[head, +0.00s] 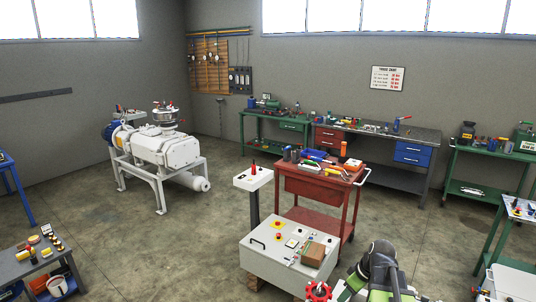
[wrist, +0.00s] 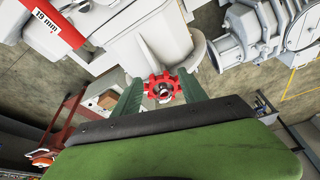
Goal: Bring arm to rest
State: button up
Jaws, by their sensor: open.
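My arm (head: 382,270), green, black and white, stands at the bottom right of the head view. My gripper (wrist: 161,84) shows in the wrist view with two dark green fingers spread apart, so it is open. A red handwheel (wrist: 155,83) shows between the fingers. I cannot tell from this view whether they touch it. A red handwheel (head: 318,291) also shows at the bottom edge of the head view, just left of my arm. The gripper's tips are not clear in the head view.
A grey control cabinet (head: 272,265) stands left of my arm, with a red tool cart (head: 305,188) behind it. A white vacuum pump (head: 165,150) stands farther left. Workbenches (head: 405,136) line the back wall. Open concrete floor (head: 395,215) lies behind and right of the cart.

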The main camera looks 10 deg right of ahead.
jog(key=s+a+f+m+g+h+b, duration=0.1)
jog(key=s+a+f+m, duration=0.1)
jog(key=a, duration=0.7)
jog(key=s+a+f+m+g+h+b, duration=0.1)
jog(key=s+a+m, duration=0.3)
jog(key=a, duration=0.5)
jog(key=shift+f+m+g+b, duration=0.3)
jog(key=shift+f+g, duration=0.3)
jog(key=shift+f, duration=0.25)
jog(key=shift+d, duration=0.1)
